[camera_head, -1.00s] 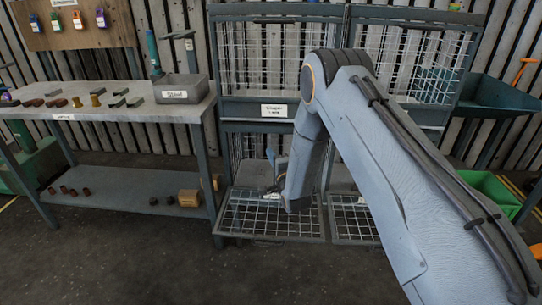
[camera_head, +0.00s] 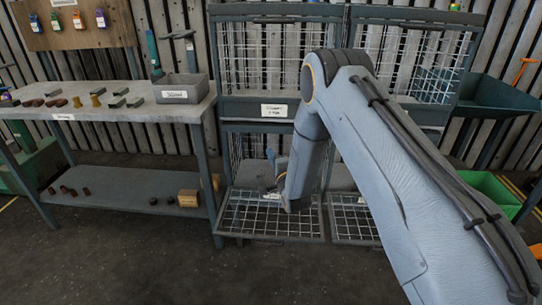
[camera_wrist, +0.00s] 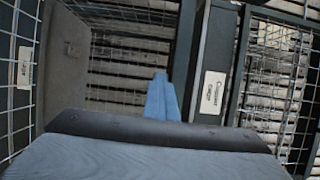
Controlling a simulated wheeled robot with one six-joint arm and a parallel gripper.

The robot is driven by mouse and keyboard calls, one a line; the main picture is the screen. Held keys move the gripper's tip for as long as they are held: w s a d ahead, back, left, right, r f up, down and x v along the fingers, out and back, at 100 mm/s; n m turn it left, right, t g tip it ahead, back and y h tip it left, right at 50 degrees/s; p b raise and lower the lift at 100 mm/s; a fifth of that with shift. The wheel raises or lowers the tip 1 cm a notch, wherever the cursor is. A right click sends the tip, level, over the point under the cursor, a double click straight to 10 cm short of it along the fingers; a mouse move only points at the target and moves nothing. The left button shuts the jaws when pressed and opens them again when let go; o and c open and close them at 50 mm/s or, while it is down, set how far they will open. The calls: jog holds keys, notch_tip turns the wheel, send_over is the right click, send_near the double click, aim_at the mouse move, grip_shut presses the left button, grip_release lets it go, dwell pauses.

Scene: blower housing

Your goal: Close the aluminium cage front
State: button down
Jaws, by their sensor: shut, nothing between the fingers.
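The cage rack has mesh fronts in grey frames. The lower left mesh front (camera_head: 250,218) is folded down, lying roughly level, with a small unreadable label. The lower right mesh front (camera_head: 353,222) is also down, partly hidden by my arm. I cannot tell from the labels which one is the aluminium cage front. My gripper (camera_wrist: 162,97) is shut and empty, its blue fingers pointing into the rack in the wrist view. The fingers' contact with the rack cannot be judged.
A labelled crossbar (camera_head: 250,109) runs above the lower opening; a labelled beam (camera_wrist: 215,75) is right of the fingers. A workbench (camera_head: 120,112) with small metal pieces and a grey bin (camera_head: 180,90) stands left. A green bin (camera_head: 492,193) is right. The front floor is clear.

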jog(key=c, duration=1.8)
grip_release()
jog(key=shift+b+v, duration=0.35)
jog(key=shift+v, duration=3.6)
